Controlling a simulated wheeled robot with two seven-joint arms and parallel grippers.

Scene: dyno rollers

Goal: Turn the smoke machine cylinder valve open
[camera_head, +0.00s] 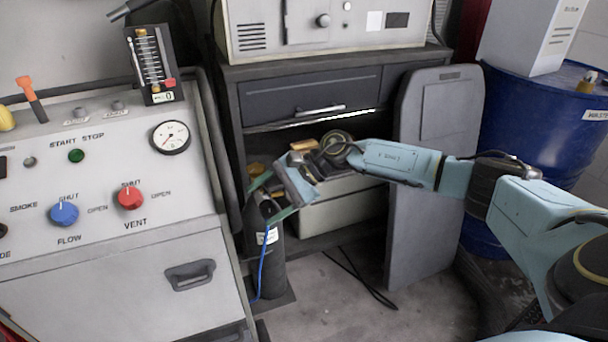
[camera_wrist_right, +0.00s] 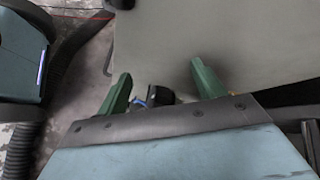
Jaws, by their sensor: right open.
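The smoke machine (camera_head: 105,265) stands at the left with its sloped control panel. A dark gas cylinder (camera_head: 266,270) with a white label stands upright on the floor beside it, and a blue hose (camera_head: 262,268) runs down along it. My right gripper (camera_head: 267,199) is open at the cylinder's top, with one finger on either side in the picture. It partly hides the valve, so I cannot tell its turn or any contact. In the wrist view a small dark part with a bit of blue (camera_wrist_right: 158,96) shows between the open green fingers (camera_wrist_right: 161,68). My left gripper is out of view.
A dark cabinet (camera_head: 300,88) with a drawer and cluttered shelf stands behind the cylinder. A grey panel (camera_head: 430,200) leans right of it, before a blue drum (camera_head: 535,115). A black cable (camera_head: 365,280) lies on otherwise clear floor.

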